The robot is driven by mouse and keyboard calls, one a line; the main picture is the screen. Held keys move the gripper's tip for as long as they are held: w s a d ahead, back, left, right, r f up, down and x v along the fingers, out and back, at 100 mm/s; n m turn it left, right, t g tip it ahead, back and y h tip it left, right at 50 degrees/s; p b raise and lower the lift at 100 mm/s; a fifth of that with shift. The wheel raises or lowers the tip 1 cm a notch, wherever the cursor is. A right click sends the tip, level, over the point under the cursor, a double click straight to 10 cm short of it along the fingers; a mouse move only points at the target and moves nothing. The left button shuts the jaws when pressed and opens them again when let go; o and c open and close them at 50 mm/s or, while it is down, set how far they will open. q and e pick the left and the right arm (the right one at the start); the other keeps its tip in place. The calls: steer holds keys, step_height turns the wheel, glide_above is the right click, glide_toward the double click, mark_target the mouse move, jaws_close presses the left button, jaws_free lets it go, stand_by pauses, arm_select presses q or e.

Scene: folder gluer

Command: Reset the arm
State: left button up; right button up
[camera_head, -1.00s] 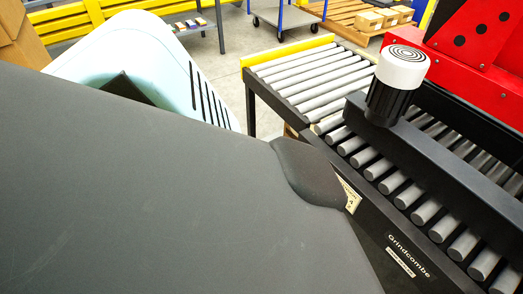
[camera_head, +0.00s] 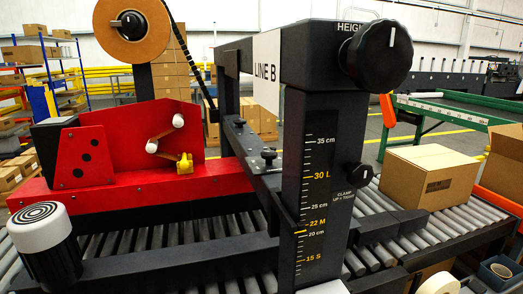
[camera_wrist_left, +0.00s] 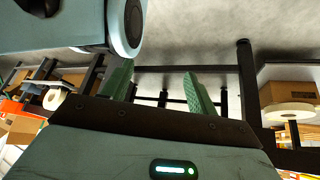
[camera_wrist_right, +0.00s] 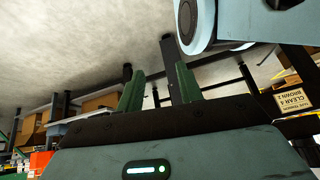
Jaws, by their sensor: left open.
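My left gripper (camera_wrist_left: 159,76) shows in the left wrist view, with its two green fingers apart and nothing between them. My right gripper (camera_wrist_right: 160,72) shows in the right wrist view, its green fingers also apart, with a narrower gap and nothing held. Neither gripper nor arm is in the head view. Dark frame legs and a pale floor lie beyond the fingers in both wrist views, and neither gripper visibly touches anything.
A black height post (camera_head: 325,165) with a scale stands over a roller conveyor (camera_head: 450,222). A red machine (camera_head: 120,152) is at left. A cardboard box (camera_head: 430,176) sits on the rollers at right. A tape roll (camera_head: 438,284) is at the lower right.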

arm_select(q)
steer(key=w+r+t+p, duration=0.1)
steer(key=w+r+p, duration=0.2)
steer(key=r+p, duration=0.5)
steer(key=w+r+t+p, duration=0.1)
steer(key=w+r+p, duration=0.3)
steer(key=r+p, duration=0.4)
step_height(320, 180, up, 3)
steer(key=shift+w+d+r+t, duration=0.15)
steer(key=shift+d+t, duration=0.1)
steer(key=shift+t, duration=0.15)
arm_select(e)
steer(key=w+r+t, duration=0.1)
steer(key=w+r, duration=0.2)
steer(key=r, duration=0.6)
steer(key=w+r+t, duration=0.1)
steer(key=w+r, duration=0.2)
steer(key=r, duration=0.6)
steer(key=shift+w+a+r+t, duration=0.3)
steer(key=shift+w+a+r, duration=0.05)
steer(key=shift+w+r, duration=0.05)
arm_select(q)
steer(key=shift+f, duration=0.2)
arm_select(e)
steer(key=shift+s+f, duration=0.15)
steer(key=shift+d, duration=0.1)
steer(key=shift+w, duration=0.2)
